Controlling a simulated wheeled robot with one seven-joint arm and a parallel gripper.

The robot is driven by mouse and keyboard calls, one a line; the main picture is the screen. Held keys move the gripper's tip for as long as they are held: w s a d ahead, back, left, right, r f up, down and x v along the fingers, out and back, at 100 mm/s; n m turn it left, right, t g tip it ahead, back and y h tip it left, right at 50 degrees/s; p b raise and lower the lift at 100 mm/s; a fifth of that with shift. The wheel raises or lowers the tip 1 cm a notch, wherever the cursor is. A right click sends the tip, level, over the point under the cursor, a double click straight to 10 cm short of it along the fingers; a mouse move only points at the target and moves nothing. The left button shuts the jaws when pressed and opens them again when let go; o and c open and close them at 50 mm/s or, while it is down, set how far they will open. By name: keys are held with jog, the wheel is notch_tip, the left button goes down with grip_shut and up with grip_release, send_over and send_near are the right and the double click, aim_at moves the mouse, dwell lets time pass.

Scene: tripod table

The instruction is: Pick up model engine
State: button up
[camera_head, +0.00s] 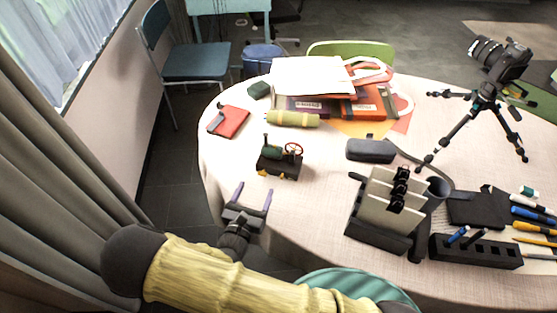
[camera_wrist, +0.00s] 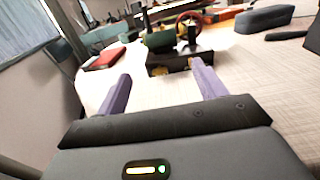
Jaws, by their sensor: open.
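The model engine (camera_head: 280,159) stands upright near the left edge of the round table (camera_head: 310,215). It has a dark base, a green body and a red wheel. My gripper (camera_head: 253,193) is open and empty, just in front of the engine on its near side. In the wrist view, the engine (camera_wrist: 178,47) sits beyond the two purple fingers of my gripper (camera_wrist: 160,88), roughly centred between them. The fingers do not touch it. The top of the engine runs close to the upper edge of the wrist view.
A red notebook (camera_head: 229,121) and an olive roll (camera_head: 293,119) lie behind the engine. A dark case (camera_head: 371,150) is to its right, and a black holder with beige panels (camera_head: 385,212) is nearer right. A camera on a tripod (camera_head: 497,70) stands far right. Bare tabletop surrounds the engine.

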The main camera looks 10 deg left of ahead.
send_near(270, 156)
jog(key=w, duration=0.4)
jog(key=shift+w+d+p, duration=0.2)
jog(key=shift+p, duration=0.15)
jog(key=w, duration=0.2)
jog(key=w+d, duration=0.1)
jog(key=w, duration=0.2)
jog(key=shift+w+f+p, duration=0.1)
jog(key=shift+p, duration=0.2)
jog(key=shift+c, duration=0.4)
grip_shut()
